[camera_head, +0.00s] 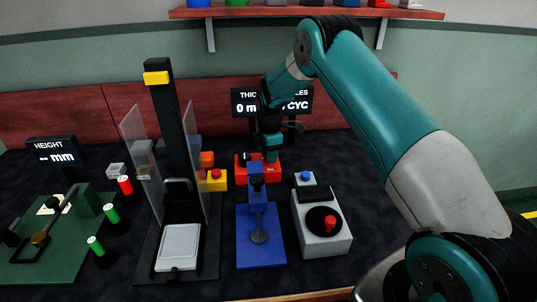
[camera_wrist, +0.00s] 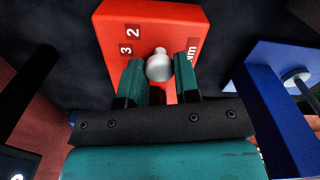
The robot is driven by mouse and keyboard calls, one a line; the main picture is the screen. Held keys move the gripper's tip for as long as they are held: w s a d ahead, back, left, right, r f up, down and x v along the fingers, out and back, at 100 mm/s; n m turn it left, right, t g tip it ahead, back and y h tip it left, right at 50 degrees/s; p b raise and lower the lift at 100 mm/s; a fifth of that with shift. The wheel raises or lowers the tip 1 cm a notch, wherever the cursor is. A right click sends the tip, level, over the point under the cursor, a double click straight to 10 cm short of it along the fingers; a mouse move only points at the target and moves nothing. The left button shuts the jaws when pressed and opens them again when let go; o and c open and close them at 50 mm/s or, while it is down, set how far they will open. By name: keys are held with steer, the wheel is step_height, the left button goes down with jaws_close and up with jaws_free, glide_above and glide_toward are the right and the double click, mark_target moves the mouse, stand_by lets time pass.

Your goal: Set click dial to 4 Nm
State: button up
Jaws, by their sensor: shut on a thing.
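The click dial is a red box (camera_head: 243,170) on the dark table, behind the blue stand. In the wrist view the red box (camera_wrist: 175,18) shows the figures 3 and 2 on its left side and a partly covered "Nm" label on its right. A pale rounded knob (camera_wrist: 159,67) stands on its face. My gripper (camera_wrist: 160,65) is shut on the knob, with one teal finger on each side. In the head view my gripper (camera_head: 272,155) reaches down onto the red box. The figure 4 is not visible, and I cannot tell the dial's setting.
A blue stand (camera_head: 262,251) is in front of the box. A grey box with a red knob (camera_head: 322,240) is at its right. A clear-walled press with a black column (camera_head: 167,110) stands left. A display (camera_head: 240,104) is behind. A yellow block with red button (camera_head: 216,181) is close left.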

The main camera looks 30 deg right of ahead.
steer(key=shift+w+d+r+n, duration=0.1)
steer(key=shift+r+n, duration=0.05)
steer(key=shift+n, duration=0.75)
steer(key=o, duration=0.9)
step_height(320, 180, up, 17)
steer(key=shift+r+b, duration=0.15)
steer(key=shift+b, duration=0.4)
